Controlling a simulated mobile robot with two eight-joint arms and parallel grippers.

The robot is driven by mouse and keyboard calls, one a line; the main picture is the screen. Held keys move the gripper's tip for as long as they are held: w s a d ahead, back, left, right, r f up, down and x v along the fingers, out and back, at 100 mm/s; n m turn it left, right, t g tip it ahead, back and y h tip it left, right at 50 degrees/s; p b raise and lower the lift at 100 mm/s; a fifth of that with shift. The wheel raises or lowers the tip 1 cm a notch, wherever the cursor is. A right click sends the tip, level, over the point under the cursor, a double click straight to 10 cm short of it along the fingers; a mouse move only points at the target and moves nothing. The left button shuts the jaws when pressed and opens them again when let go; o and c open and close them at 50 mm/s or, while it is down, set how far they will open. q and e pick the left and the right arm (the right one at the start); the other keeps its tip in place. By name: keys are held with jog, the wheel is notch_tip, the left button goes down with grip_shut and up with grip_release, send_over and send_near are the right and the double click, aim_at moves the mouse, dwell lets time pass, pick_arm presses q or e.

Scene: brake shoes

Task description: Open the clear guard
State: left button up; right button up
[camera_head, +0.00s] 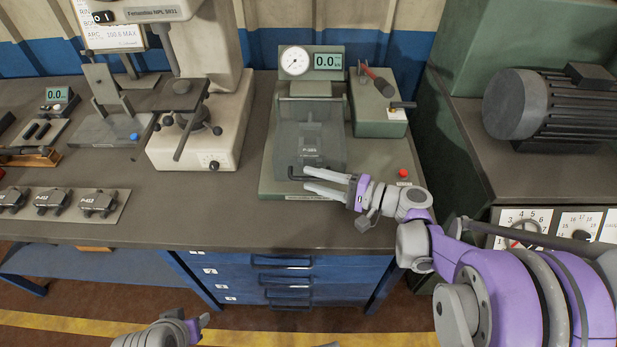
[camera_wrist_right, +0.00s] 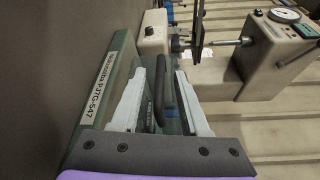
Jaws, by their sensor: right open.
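The clear guard (camera_head: 333,140) is a smoky see-through cover over the green test fixture (camera_head: 265,180) in the head view. It is down over a part on the fixture. My right gripper (camera_head: 306,179) is open at the handle. In the right wrist view the handle (camera_wrist_right: 161,85) lies between the two open fingers (camera_wrist_right: 160,105), with no clear grip on it. My left gripper (camera_head: 203,320) shows only in part at the bottom edge of the head view, and its jaws cannot be made out.
The fixture carries a dial gauge (camera_head: 294,61) and a display (camera_head: 328,61) behind the guard. A green box (camera_head: 379,118) with a red-handled lever stands to the right. A cream hardness tester (camera_head: 222,130) is at left. A red button (camera_head: 404,173) is near my right wrist.

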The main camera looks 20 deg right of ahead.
jog(key=shift+x, duration=0.95)
jog(key=shift+c, duration=0.3)
grip_shut()
dwell(0.5)
